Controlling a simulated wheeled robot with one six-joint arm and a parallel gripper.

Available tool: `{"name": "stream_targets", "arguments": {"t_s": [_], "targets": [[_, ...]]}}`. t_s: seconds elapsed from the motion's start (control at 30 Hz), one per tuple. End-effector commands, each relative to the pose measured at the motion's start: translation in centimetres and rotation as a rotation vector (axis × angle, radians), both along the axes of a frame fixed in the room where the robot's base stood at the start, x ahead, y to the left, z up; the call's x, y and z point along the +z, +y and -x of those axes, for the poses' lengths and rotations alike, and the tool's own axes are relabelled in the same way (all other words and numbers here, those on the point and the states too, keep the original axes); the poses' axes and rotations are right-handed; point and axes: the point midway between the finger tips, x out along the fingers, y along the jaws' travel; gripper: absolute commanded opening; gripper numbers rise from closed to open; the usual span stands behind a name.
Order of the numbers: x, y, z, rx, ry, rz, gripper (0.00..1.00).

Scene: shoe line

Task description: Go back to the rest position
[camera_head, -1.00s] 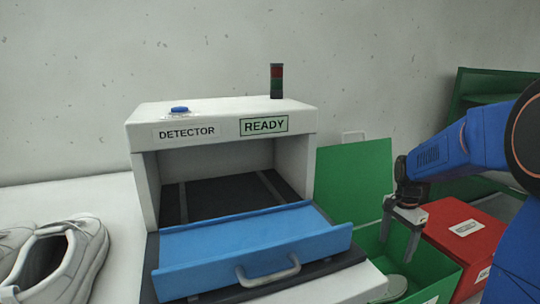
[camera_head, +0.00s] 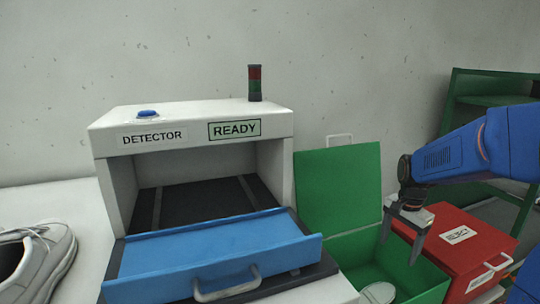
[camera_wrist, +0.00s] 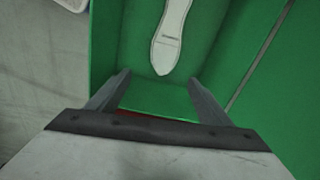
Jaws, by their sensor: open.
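My gripper (camera_head: 402,236) is open and empty, pointing down over the right side of an open green box (camera_head: 430,284). In the wrist view my gripper (camera_wrist: 157,95) shows its two fingers apart with nothing between them. A light shoe (camera_head: 378,293) lies inside the green box; its pale sole (camera_wrist: 172,35) shows in the wrist view, beyond the fingertips and apart from them. The box's green lid (camera_head: 338,188) stands upright at its back.
A green shelf (camera_head: 480,88) stands behind right.

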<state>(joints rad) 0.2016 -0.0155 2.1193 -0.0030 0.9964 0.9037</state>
Motion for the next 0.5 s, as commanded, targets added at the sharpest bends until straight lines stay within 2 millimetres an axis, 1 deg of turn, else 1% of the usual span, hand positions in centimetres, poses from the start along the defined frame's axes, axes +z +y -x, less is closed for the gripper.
{"name": "stream_targets", "arguments": {"t_s": [0.17,0.27,0.5], "targets": [[1.4,1.2,1.9,0.081,-0.029,0.009,0.73],[2.4,2.0,3.4,0.145,-0.050,0.018,0.73],[4.6,4.5,8.6,0.360,-0.117,0.050,0.73]]}}
